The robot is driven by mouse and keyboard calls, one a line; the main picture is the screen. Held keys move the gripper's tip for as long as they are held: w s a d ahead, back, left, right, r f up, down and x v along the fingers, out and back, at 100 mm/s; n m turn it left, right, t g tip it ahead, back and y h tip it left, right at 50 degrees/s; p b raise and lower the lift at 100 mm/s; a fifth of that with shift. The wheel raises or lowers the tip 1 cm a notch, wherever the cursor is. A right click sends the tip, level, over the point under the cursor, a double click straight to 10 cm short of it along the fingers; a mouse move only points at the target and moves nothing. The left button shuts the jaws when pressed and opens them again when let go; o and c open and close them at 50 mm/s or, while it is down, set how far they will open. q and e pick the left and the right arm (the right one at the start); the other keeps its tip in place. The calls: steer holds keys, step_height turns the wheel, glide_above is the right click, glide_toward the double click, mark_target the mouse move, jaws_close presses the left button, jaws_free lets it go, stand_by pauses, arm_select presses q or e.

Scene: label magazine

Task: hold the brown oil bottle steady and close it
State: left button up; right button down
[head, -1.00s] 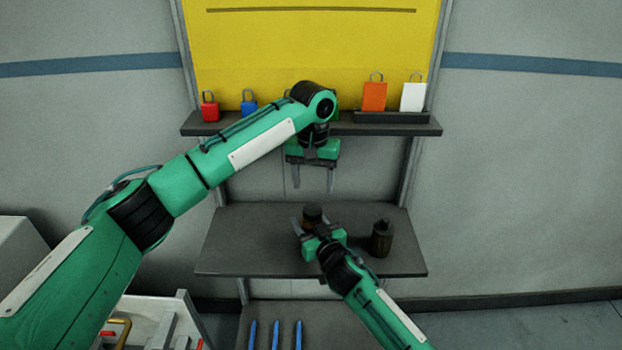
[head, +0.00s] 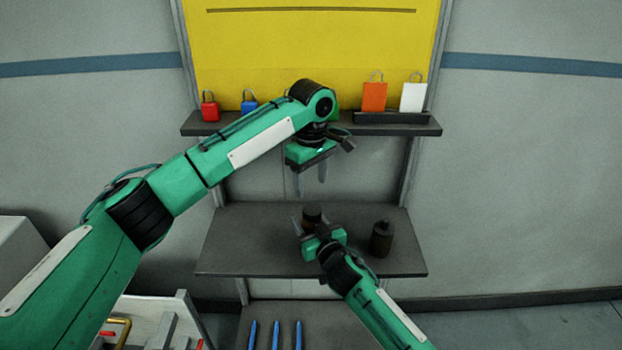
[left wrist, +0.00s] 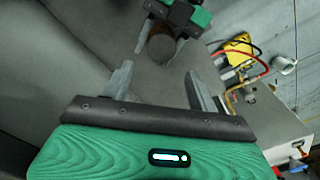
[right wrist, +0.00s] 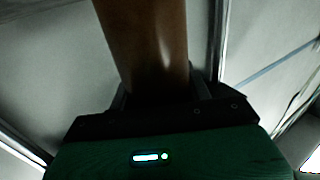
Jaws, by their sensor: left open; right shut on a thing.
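The brown oil bottle (head: 309,223) stands upright on the grey lower shelf, with a dark round top. In the left wrist view its top (left wrist: 162,47) shows from above; I cannot tell how tightly any cap sits. My right gripper (head: 316,233) is shut on the bottle's body, and the brown body (right wrist: 145,45) fills the middle of the right wrist view. My left gripper (head: 310,188) is open and empty, pointing down above the bottle, apart from it. Its two fingers (left wrist: 158,82) are spread in the left wrist view.
A second dark bottle (head: 381,238) stands to the right on the lower shelf (head: 235,245). Blue pens (head: 275,335) lie below.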

mark_target(311, 207)
arm_select(q)
steer(key=shift+f, duration=4)
